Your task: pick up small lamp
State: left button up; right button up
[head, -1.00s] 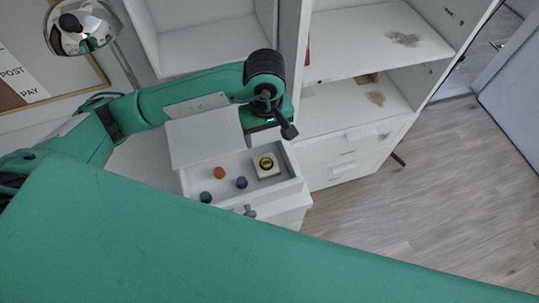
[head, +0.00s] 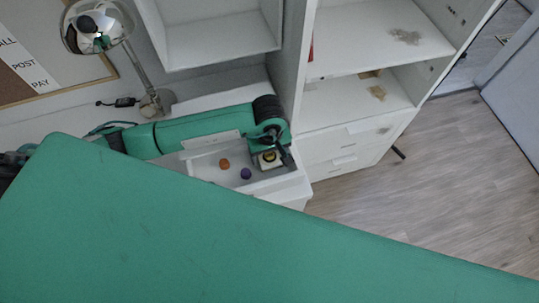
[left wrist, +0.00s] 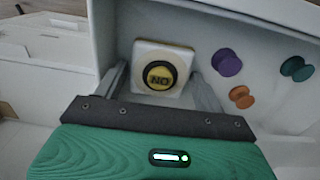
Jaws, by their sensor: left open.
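A small square white block with a round black and yellow button top (left wrist: 158,74), likely the small lamp, lies in the open white drawer (head: 210,163). It shows in the head view (head: 269,158), partly covered by my gripper. My left gripper (head: 274,146) is over it. In the left wrist view my open left gripper (left wrist: 161,88) has one finger on each side of the block, with nothing seen clamped; whether the fingers touch it I cannot tell. My right gripper is not in view.
An orange knob (head: 224,164) and a purple knob (head: 245,174) lie in the drawer; a teal knob (left wrist: 296,68) shows in the wrist view. A chrome desk lamp (head: 98,25) stands behind at left. A white shelf unit (head: 350,110) rises right of the drawer.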

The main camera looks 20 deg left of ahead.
pick_arm(q)
jog(key=shift+f, duration=0.1)
jog(key=shift+c, duration=0.4)
jog(key=c, duration=0.7)
